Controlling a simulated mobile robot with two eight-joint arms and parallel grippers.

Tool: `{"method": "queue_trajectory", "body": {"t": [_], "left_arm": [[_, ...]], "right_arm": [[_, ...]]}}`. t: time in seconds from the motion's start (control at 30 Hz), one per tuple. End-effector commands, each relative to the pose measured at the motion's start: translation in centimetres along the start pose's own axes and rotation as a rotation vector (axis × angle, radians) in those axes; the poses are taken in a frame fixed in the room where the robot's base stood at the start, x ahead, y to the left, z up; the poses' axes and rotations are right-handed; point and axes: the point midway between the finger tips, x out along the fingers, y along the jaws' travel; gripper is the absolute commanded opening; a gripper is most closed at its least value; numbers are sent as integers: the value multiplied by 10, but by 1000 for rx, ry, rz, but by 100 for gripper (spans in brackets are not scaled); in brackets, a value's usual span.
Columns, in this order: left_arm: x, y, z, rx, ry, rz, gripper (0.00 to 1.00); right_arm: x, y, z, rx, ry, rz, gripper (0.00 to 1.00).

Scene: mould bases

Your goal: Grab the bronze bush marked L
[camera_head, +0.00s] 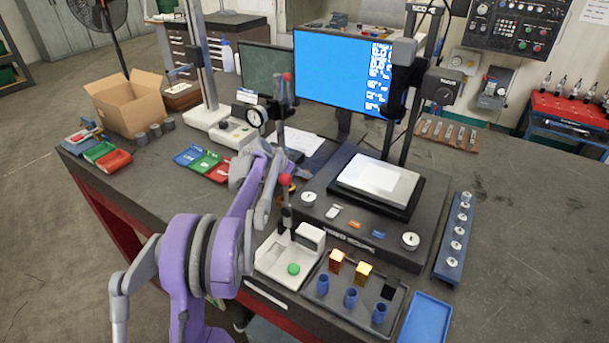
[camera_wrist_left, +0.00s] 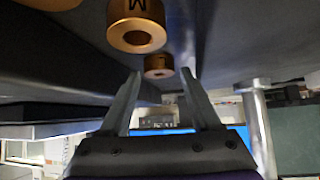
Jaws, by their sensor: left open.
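In the left wrist view, which looks tilted over, a bronze bush (camera_wrist_left: 158,66) with a centre hole shows just beyond and between my left fingertips. Its marking is too small to read surely. A larger, nearer bronze bush marked M (camera_wrist_left: 137,24) is at the top. My left gripper (camera_wrist_left: 160,74) is open, with nothing visibly held between its fingers. In the head view, my left arm reaches in beside the press lever. Its fingertips and the bushes there are hard to make out behind the arm and lever. My right gripper is not in view.
The white lever press base (camera_head: 291,256) and dark gauge fixture (camera_head: 368,235) stand close to the arm. A tray (camera_head: 337,302) in front holds blue cylinders and gold blocks. A blue rack (camera_head: 449,262) stands right. The bench's right side (camera_head: 530,235) is mostly clear.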

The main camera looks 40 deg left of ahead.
Motion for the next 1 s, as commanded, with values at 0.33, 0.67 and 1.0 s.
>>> {"method": "queue_trajectory", "body": {"t": [0.33, 0.67, 1.0], "left_arm": [[12, 0, 1, -1, 0, 0, 64], [11, 0, 1, -1, 0, 0, 6], [11, 0, 0, -1, 0, 0, 0]], "right_arm": [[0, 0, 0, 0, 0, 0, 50], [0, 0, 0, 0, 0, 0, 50], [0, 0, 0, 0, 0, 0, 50]]}}
